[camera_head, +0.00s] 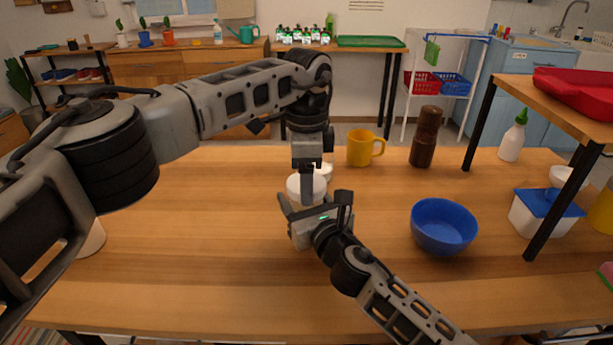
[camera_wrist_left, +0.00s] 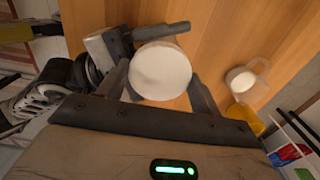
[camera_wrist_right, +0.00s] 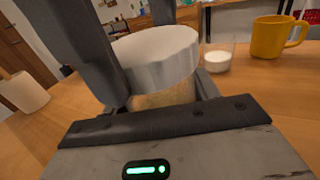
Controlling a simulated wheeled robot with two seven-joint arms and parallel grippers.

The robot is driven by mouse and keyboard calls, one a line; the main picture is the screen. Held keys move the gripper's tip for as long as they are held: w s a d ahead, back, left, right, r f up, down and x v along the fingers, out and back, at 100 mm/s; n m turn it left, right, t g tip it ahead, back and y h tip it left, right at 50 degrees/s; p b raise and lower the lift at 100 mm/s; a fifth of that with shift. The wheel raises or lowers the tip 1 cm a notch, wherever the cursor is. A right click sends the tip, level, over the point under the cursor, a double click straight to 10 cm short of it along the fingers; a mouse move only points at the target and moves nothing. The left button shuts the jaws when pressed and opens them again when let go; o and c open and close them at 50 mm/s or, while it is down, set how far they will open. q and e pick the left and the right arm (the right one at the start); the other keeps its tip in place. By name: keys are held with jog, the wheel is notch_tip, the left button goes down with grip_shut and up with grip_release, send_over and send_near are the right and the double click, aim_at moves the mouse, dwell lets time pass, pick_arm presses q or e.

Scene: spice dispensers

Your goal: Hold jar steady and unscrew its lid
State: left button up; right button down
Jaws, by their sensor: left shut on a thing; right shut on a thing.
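The jar has a wide white lid (camera_head: 294,186) and stands on the wooden table, partly hidden by both grippers in the head view. Its tan-filled body (camera_wrist_right: 165,97) shows below the lid in the right wrist view. My left gripper (camera_head: 306,195) reaches down from above and is shut on the lid; in the left wrist view the round lid (camera_wrist_left: 160,71) sits between its fingers. My right gripper (camera_head: 312,212) comes in low from the front and is shut on the jar body, below the lid (camera_wrist_right: 158,55). The jar looks upright.
A small glass with white contents (camera_wrist_right: 218,60) stands close behind the jar. A yellow mug (camera_head: 360,150), a brown grinder (camera_head: 426,138) and a blue bowl (camera_head: 443,226) stand to the right. A raised shelf with a red tray (camera_head: 580,90) is at far right.

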pick_arm(q)
jog(key=shift+r, duration=0.15)
pick_arm(e)
jog(key=shift+f, duration=0.1)
pick_arm(q)
jog(key=shift+r, duration=0.95)
jog(key=shift+r, duration=2)
pick_arm(e)
jog(key=shift+c, duration=1.8)
grip_release()
